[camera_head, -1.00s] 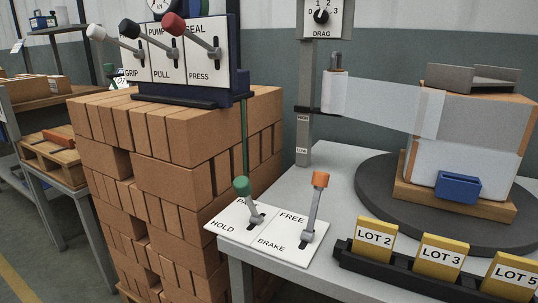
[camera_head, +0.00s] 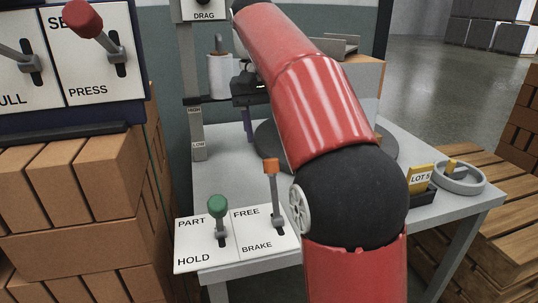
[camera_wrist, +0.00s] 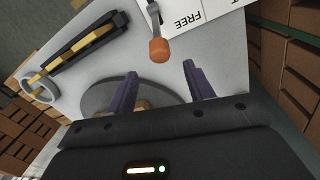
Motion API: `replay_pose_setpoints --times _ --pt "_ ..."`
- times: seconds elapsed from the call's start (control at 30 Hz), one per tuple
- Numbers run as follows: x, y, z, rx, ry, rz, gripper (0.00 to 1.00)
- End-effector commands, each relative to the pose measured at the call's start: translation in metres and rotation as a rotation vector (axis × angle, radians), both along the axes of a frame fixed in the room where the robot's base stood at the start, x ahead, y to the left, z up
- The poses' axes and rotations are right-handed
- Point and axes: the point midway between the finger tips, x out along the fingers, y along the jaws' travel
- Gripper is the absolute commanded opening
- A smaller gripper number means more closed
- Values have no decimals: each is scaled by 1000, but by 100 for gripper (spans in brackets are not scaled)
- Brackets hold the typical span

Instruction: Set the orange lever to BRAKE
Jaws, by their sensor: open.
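The orange lever (camera_head: 271,166) stands on the right half of a white plate (camera_head: 236,238) at the table's corner. Its knob end rises toward the FREE label; BRAKE is printed near its base. In the wrist view the orange knob (camera_wrist: 159,50) lies ahead of the fingertips, apart from them, with FREE beside it. My gripper (camera_wrist: 148,80) is open and empty, its two purple fingers spread. In the head view my gripper (camera_head: 247,124) is beyond and above the lever, partly hidden by my red arm.
A green-knobbed lever (camera_head: 218,207) stands close left, over PART and HOLD. A dark turntable (camera_head: 266,142) is partly hidden by my arm. A lot-card rack (camera_head: 422,196) and a grey ring (camera_head: 461,178) are at right.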

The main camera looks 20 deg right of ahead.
Motion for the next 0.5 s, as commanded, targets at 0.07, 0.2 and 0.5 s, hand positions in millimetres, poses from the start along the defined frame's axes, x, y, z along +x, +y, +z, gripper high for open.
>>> replay_pose_setpoints --times 0.07,0.2,0.5 --pt "1 0 -6 -3 7 -3 53" --pt "0 -2 -26 -3 7 -3 53" --pt "-1 -7 -68 -2 4 -2 53"
